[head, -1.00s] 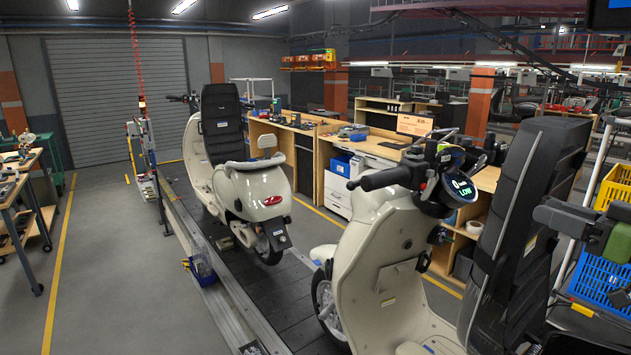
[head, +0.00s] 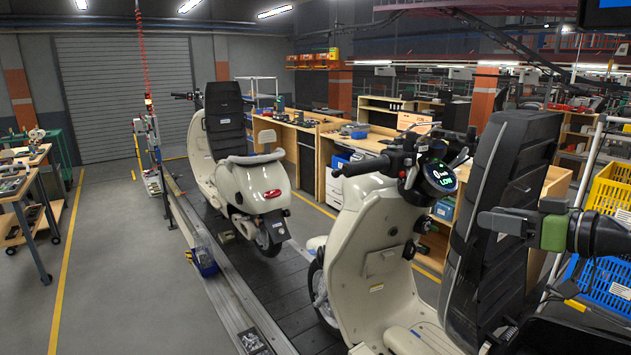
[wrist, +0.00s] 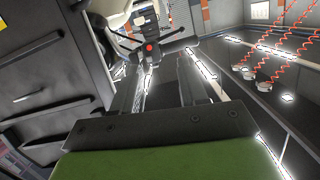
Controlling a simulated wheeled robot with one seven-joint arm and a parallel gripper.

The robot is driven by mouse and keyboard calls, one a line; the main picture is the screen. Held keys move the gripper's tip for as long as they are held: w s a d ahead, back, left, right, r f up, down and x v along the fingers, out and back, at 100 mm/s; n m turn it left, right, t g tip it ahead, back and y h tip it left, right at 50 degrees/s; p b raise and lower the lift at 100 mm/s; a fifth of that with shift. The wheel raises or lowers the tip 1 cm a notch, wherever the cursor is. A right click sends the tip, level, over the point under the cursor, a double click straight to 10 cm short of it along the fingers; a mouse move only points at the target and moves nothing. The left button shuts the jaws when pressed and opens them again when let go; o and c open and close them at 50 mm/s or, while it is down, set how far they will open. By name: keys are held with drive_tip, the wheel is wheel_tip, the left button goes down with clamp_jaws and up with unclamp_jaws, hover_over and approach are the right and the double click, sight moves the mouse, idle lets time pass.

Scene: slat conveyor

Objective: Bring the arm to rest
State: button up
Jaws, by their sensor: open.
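My gripper shows at the right of the head view (head: 492,222), level, beside the tall black seat back of the near scooter. In the wrist view its two grey fingers (wrist: 160,85) stand apart with nothing held between them. A green part of my arm's end fills the bottom of the wrist view. The near cream scooter (head: 375,225) stands upright on the conveyor, its round display lit. Its black seat back (head: 500,190) is just left of and behind my gripper in the picture. I cannot tell the exact gap between them.
A second cream scooter (head: 245,185) stands further along the dark slat conveyor (head: 290,285). Blue and yellow crates (head: 605,195) are stacked at the far right. Wooden workbenches (head: 310,140) line the back. Red coiled hoses (wrist: 285,50) hang at the right of the wrist view.

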drive_tip(key=w+a+f+g+h, duration=0.15)
drive_tip(key=a+f, duration=0.25)
drive_tip(key=a, duration=0.4)
drive_tip(key=w+a+f+g+h, duration=0.1)
drive_tip(key=a+f+g, duration=0.25)
drive_tip(key=a, duration=0.45)
drive_tip(key=s+a+f+m+g+h+b, duration=0.1)
drive_tip(key=s+a+f+g+h+b, duration=0.15)
drive_tip(key=s+a+f, duration=0.4)
drive_tip(key=s+f+m+h, duration=0.1)
drive_tip(key=s+f, duration=0.2)
drive_tip(key=s, duration=0.4)
drive_tip(key=s+d+f+m+h, duration=0.1)
drive_tip(key=s+f, duration=0.2)
drive_tip(key=s, duration=0.5)
drive_tip(key=s+f+m+h+b, duration=0.1)
drive_tip(key=s+f+m, duration=0.1)
drive_tip(key=s, duration=0.5)
drive_tip(key=shift+s+d+f, duration=0.2)
drive_tip(key=shift+f, duration=0.2)
